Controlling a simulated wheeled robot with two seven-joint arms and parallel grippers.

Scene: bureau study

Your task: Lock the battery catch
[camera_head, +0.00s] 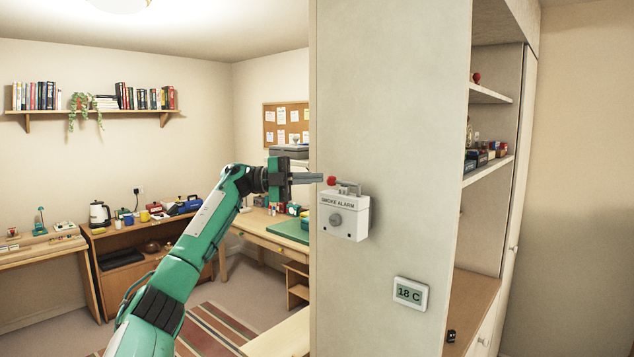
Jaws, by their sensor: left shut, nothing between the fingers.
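A white box labelled SMOKE ALARM (357,222) is mounted on the pale side panel, with a round grey knob on its front. On its top is a grey metal catch (348,187) with a red ball end (331,181) at its left. My left gripper (319,178) reaches in from the left, level with the red ball. Its fingers are shut with nothing between them, and the tips are right beside the ball. I cannot tell whether they touch it. My right gripper is not in view.
The pale panel (391,120) is the end of a tall shelf unit. A thermostat reading 18 C (410,293) is fixed below right of the alarm. Shelves with small items (487,158) are at the right. A desk with a green mat (288,230) stands behind, left of the panel.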

